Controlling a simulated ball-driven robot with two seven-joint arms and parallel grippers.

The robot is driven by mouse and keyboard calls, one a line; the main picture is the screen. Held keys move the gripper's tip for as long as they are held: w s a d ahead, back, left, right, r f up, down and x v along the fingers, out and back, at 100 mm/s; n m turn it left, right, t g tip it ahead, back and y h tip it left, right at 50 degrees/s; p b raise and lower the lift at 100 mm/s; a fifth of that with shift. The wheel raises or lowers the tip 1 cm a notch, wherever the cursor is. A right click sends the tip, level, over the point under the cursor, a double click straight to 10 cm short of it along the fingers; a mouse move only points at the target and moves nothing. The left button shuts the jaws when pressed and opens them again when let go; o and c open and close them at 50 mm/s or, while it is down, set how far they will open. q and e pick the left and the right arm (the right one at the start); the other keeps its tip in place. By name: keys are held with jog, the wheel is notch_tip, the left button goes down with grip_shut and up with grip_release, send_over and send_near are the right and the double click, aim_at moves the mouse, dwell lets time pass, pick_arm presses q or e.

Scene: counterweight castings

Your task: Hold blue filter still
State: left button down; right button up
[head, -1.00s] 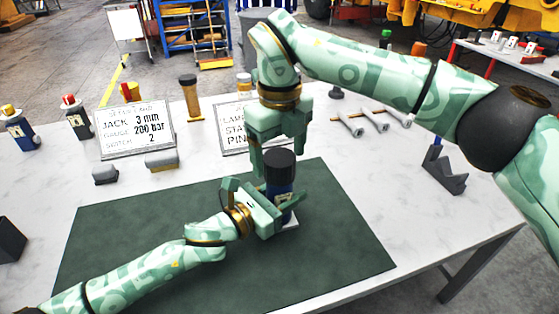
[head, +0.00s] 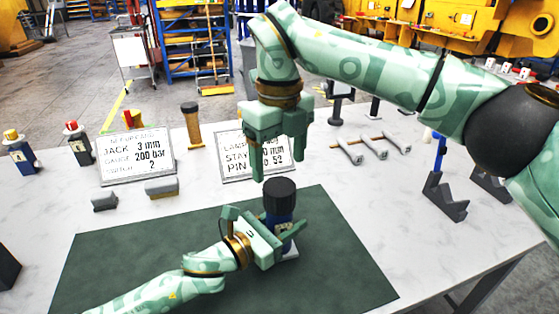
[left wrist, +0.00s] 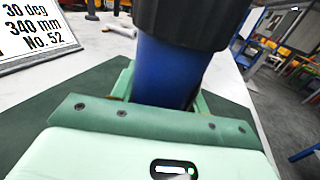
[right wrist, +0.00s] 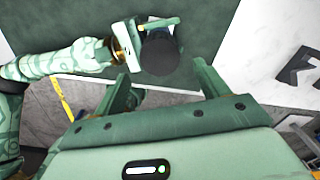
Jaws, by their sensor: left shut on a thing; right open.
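The blue filter (head: 279,230), a blue cylinder with a wide black cap, stands upright on the dark green mat, with a pale plate showing at its foot. My left gripper (head: 272,228) is shut on its blue body, below the cap. In the left wrist view the blue body (left wrist: 168,75) sits between the fingers, with the cap above. My right gripper (head: 278,168) is open and empty above the filter, fingers pointing down. In the right wrist view the black cap (right wrist: 159,54) lies beyond the open fingers, apart from them.
The green mat (head: 130,265) is otherwise clear. Metal pins (head: 375,148) lie on a rack at the back, and dark V-shaped stands (head: 443,198) are at the right.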

aim_at(280, 186)
jog(key=shift+f, duration=0.1)
jog(key=shift+f, duration=3.9)
jog(key=c, duration=1)
jog(key=o, duration=1.2)
notch_tip(280, 186, up, 12)
